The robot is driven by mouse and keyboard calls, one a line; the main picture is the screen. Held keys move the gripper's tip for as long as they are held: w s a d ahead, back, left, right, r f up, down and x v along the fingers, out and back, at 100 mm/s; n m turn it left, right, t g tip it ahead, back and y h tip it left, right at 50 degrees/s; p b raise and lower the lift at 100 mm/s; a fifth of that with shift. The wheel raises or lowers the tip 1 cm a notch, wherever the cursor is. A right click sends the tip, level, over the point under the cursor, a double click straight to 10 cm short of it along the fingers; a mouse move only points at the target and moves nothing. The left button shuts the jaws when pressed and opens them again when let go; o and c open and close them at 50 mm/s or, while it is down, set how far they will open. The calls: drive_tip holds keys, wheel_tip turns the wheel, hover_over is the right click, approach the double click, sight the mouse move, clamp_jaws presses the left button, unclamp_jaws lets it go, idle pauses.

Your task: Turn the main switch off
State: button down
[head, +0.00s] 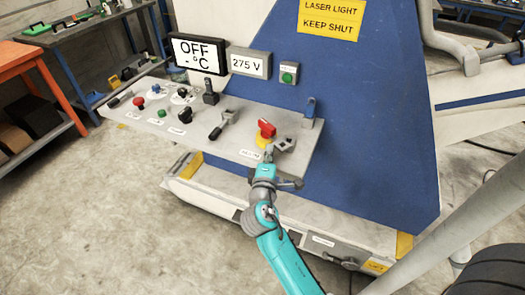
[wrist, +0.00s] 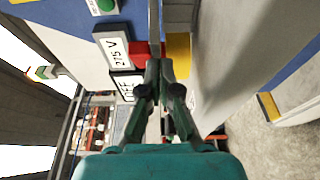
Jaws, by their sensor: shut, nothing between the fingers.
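The main switch (head: 267,128) is a red handle on a yellow base, near the right end of the grey control panel (head: 225,143). Its red part (wrist: 139,54) and yellow base (wrist: 178,52) show just past the fingertips in the wrist view. The fingers (wrist: 160,68) hide part of the switch in the wrist view. I cannot tell whether they touch it.
A screen (head: 198,54) reads "OFF - °C", and a smaller display (head: 249,63) reads "275 V". The blue machine wall rises behind the panel.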

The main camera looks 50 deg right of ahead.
drive_tip(key=shift+s+d, duration=0.35)
drive_tip(key=shift+d, duration=0.25)
drive_tip(key=shift+s+d, duration=0.35)
drive_tip(key=shift+d, duration=0.35)
